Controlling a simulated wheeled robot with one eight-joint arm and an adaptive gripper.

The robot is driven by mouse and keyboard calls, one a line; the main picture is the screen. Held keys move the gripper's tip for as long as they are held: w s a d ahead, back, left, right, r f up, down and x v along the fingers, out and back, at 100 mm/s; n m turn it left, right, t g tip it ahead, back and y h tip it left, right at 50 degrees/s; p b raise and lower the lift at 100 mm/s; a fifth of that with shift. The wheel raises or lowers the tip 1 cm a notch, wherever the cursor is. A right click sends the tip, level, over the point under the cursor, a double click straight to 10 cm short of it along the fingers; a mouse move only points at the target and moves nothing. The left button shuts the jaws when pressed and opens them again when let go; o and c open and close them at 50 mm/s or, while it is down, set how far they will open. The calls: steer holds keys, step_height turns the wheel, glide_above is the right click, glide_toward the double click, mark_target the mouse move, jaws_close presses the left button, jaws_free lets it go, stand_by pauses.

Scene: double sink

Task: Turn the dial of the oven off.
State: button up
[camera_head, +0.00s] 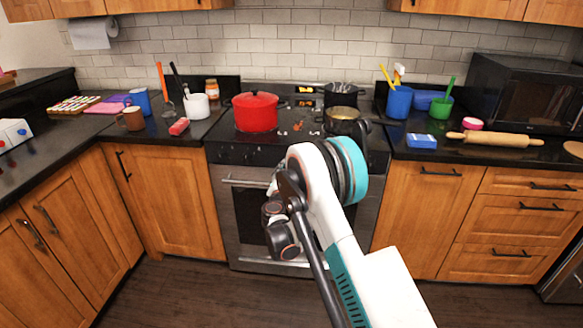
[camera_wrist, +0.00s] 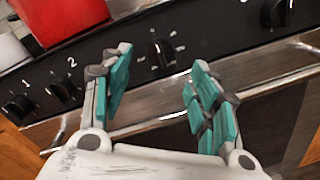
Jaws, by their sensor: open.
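The oven (camera_head: 240,195) stands in the middle of the counter run, below the cooktop. In the wrist view its black front panel (camera_wrist: 110,75) carries a central black dial (camera_wrist: 160,50) with small white markings around it. I take this for the oven dial; its exact setting is too small to read. My gripper (camera_wrist: 159,60) is open, with its two teal fingers apart on the left and right of the dial in the picture. I cannot tell whether either finger touches it.
Knobs marked 1 (camera_wrist: 17,106) and 2 (camera_wrist: 60,90) sit left of the dial; another knob (camera_wrist: 277,12) is at right. The oven handle (camera_wrist: 265,85) runs below the panel. A red pot (camera_head: 255,112) and a dark pan (camera_head: 344,122) are on the cooktop.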

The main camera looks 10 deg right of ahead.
steer(key=v, duration=0.4)
steer(key=shift+s+a, duration=0.1)
steer(key=shift+s, duration=0.3)
steer(key=shift+r, duration=0.15)
steer(key=s+d+r+m+g, duration=0.35)
steer(key=d+r+m, duration=0.2)
steer(key=r, duration=0.55)
steer(key=s+d+r+m+g, duration=0.1)
steer(key=s+d+r+m, duration=0.1)
steer(key=s+r+m, duration=0.35)
steer(key=s+d+r+m+g, duration=0.1)
steer(key=s+d+r+m, duration=0.1)
steer(key=s, duration=0.6)
steer(key=s+a+m+g+y, duration=0.1)
steer(key=s+m, duration=0.3)
steer(key=s, duration=0.6)
steer(key=s+a+f+m+g+y, duration=0.1)
steer(key=s+a+m+y, duration=0.1)
steer(key=s, duration=0.9)
steer(key=s+a+m+g+y, duration=0.1)
steer(key=s+m+g+y, duration=0.1)
steer(key=s+m, duration=0.4)
steer(key=s+y, duration=0.1)
steer(key=s, duration=0.4)
steer(key=shift+s+a+f+y, duration=0.2)
steer(key=shift+a+f+y, duration=0.1)
steer(key=shift+a+f, duration=0.1)
